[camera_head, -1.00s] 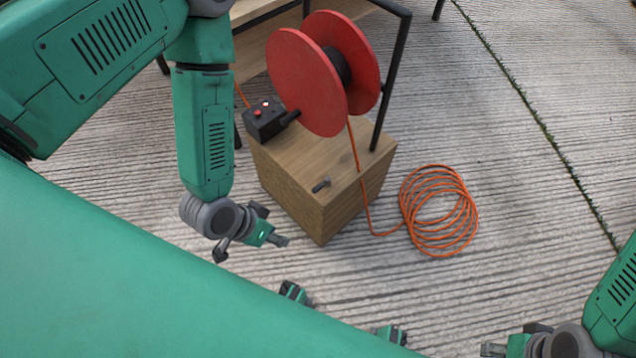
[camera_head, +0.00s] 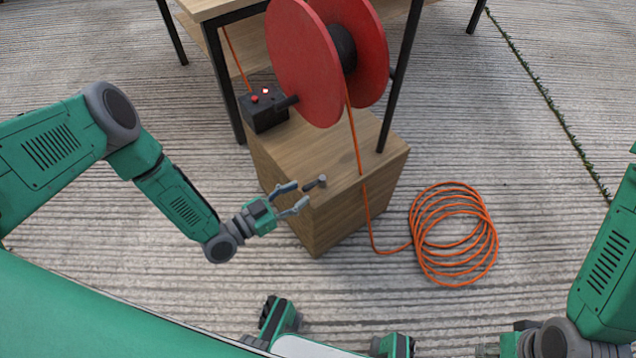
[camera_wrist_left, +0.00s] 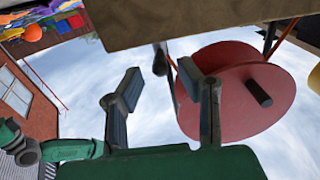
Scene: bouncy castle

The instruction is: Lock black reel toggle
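The small black reel toggle (camera_head: 316,183) lies on top of the wooden box (camera_head: 325,222), near its front corner. In the left wrist view the toggle (camera_wrist_left: 160,60) shows dark at the box's edge, beyond and between my fingertips. The red reel (camera_head: 305,62) stands over the box in a black frame. My left gripper (camera_head: 299,196) is open and empty beside the front corner, its fingertips just short of the toggle. In the left wrist view the gripper (camera_wrist_left: 160,82) has its fingers spread. My right gripper (camera_head: 508,347) is partly cut off at the bottom right.
A black control box (camera_head: 264,108) with red buttons sits on the wooden box's back left. Orange cable (camera_head: 357,135) runs from the reel down to a coil (camera_head: 455,235) on the ground at right. Black frame legs (camera_head: 402,75) rise beside the reel.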

